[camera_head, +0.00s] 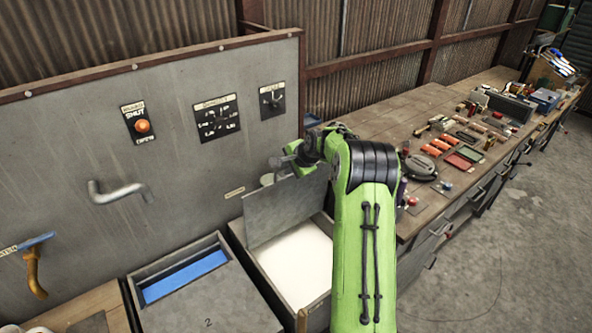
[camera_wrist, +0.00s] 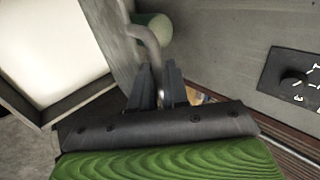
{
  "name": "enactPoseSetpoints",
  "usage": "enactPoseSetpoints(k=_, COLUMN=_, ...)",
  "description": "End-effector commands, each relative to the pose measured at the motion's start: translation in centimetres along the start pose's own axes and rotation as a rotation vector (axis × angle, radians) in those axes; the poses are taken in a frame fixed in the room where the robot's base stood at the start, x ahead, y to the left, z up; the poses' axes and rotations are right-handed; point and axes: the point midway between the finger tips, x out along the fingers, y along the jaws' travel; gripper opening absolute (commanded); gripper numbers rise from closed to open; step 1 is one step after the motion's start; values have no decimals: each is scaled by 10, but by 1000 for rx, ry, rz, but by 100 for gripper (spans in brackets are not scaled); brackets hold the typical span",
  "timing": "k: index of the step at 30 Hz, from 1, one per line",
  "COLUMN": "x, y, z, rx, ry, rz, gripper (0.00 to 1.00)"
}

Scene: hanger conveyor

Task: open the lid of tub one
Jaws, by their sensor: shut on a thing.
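The tub beside the one marked 2 (camera_head: 236,236) stands open, with pale white contents; its own number is not visible. Its grey lid (camera_head: 285,210) stands up steeply at the tub's back edge, close to the panel. My gripper (camera_head: 283,162) is at the lid's upper edge. In the wrist view, my gripper (camera_wrist: 158,80) is shut on the lid's curved metal handle (camera_wrist: 150,42). The lid (camera_wrist: 125,40) shows there nearly edge-on, with the tub's white inside at left. My arm hides part of the tub's right side.
Tub two (camera_head: 208,310) stands to the left, with blue showing at its back. A grey panel (camera_head: 70,130) carries a red button (camera_head: 142,126), dials and a bent handle (camera_head: 120,192). A wooden workbench (camera_head: 385,118) with tools runs right.

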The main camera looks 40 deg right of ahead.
Motion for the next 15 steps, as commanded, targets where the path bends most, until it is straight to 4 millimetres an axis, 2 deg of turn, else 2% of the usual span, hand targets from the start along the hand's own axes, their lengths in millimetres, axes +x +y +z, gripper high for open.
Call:
enactPoseSetpoints(k=3, x=6, y=3, z=2, rx=5, ry=-7, rz=31, gripper=0)
enactPoseSetpoints(k=15, x=8, y=4, z=3, rx=6, ry=-9, rz=43, gripper=0)
